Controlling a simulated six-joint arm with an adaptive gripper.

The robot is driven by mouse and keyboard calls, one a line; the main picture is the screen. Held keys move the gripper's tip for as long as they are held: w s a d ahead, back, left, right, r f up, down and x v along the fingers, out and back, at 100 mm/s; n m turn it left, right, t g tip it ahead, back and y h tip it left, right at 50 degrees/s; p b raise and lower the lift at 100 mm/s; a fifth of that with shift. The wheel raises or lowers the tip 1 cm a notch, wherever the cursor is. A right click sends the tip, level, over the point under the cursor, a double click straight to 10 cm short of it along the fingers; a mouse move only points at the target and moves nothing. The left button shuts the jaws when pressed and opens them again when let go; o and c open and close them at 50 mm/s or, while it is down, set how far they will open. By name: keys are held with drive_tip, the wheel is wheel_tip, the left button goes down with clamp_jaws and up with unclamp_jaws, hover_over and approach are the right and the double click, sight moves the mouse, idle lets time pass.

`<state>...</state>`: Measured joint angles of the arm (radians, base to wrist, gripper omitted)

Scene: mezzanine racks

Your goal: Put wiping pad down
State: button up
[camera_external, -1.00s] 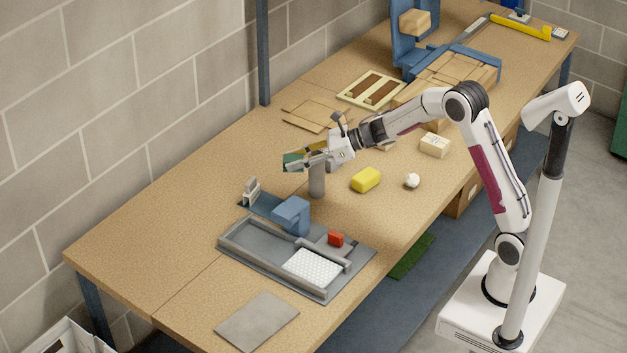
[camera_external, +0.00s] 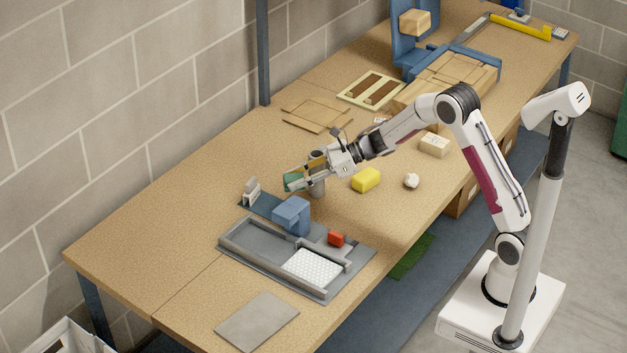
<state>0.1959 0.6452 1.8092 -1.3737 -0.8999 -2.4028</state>
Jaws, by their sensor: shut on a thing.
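My gripper (camera_external: 305,178) is shut on a green pad, which I take to be the wiping pad (camera_external: 292,182). The pad shows at the fingertips, tilted, low over the table (camera_external: 190,200); I cannot tell whether it touches the wood. A yellowish part shows behind the fingers, and the fingers hide much of the pad. A grey cylinder (camera_external: 317,190) stands upright, partly hidden by my gripper. I cannot tell whether they touch.
A yellow block (camera_external: 366,180) and a white ball (camera_external: 411,181) lie to the right. Flat cardboard (camera_external: 318,116) lies behind. The table's left part is clear.

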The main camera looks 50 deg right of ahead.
drive_tip(key=shift+f, duration=2.25)
drive_tip(key=shift+f, duration=1.85)
drive_tip(key=shift+f, duration=0.5)
drive_tip(key=o, duration=0.8)
drive_tip(key=shift+o, duration=0.2)
drive_tip(key=shift+r, duration=0.1)
drive_tip(key=shift+r, duration=0.45)
drive_tip(key=v, duration=1.2)
